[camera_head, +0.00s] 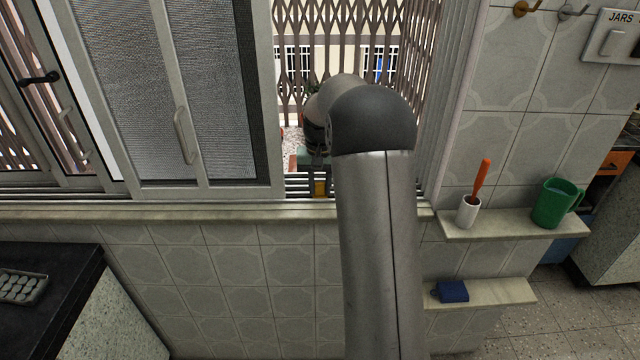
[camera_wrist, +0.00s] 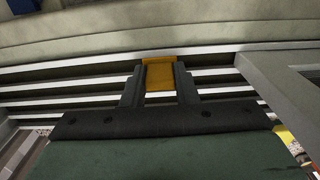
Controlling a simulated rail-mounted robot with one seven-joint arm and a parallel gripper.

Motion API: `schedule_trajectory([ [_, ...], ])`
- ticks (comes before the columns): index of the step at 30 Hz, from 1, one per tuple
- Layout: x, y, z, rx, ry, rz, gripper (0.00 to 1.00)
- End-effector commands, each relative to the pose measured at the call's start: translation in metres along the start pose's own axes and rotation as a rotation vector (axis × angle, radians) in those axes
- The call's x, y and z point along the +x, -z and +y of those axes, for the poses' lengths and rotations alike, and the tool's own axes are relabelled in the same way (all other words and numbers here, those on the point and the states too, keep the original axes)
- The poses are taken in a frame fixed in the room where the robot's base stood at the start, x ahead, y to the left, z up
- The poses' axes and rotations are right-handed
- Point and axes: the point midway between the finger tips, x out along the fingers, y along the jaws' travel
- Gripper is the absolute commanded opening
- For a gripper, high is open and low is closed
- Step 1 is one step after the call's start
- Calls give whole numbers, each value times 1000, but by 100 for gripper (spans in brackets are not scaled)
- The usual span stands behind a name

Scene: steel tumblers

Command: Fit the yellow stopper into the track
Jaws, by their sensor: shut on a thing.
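The yellow stopper (camera_wrist: 160,75) sits between the two dark fingers of my gripper (camera_wrist: 160,88) in the wrist view. My gripper is shut on it, over the metal rails of the window track (camera_wrist: 70,85). In the head view the stopper (camera_head: 320,188) shows as a small yellow piece below my gripper (camera_head: 319,172), at the track (camera_head: 298,187) in the open part of the window. My arm hides the track to the right. I cannot tell whether the stopper touches the rails or is just above them.
The sliding window panel (camera_head: 225,100) stands left of my gripper; its frame shows at right in the wrist view (camera_wrist: 290,75). A stone sill (camera_head: 200,212) runs in front. A shelf (camera_head: 500,222) at right holds a white cup (camera_head: 467,212) and a green mug (camera_head: 552,204).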

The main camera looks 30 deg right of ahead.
Motion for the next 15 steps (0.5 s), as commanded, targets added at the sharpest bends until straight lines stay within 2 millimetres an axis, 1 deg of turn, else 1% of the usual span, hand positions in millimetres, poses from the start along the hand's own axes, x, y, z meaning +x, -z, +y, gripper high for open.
schedule_trajectory([
  [5,0,0,0,0,0,0,5],
  [6,0,0,0,0,0,0,32],
  [8,0,0,0,0,0,0,49],
  [9,0,0,0,0,0,0,52],
  [15,1,0,0,0,0,0,52],
])
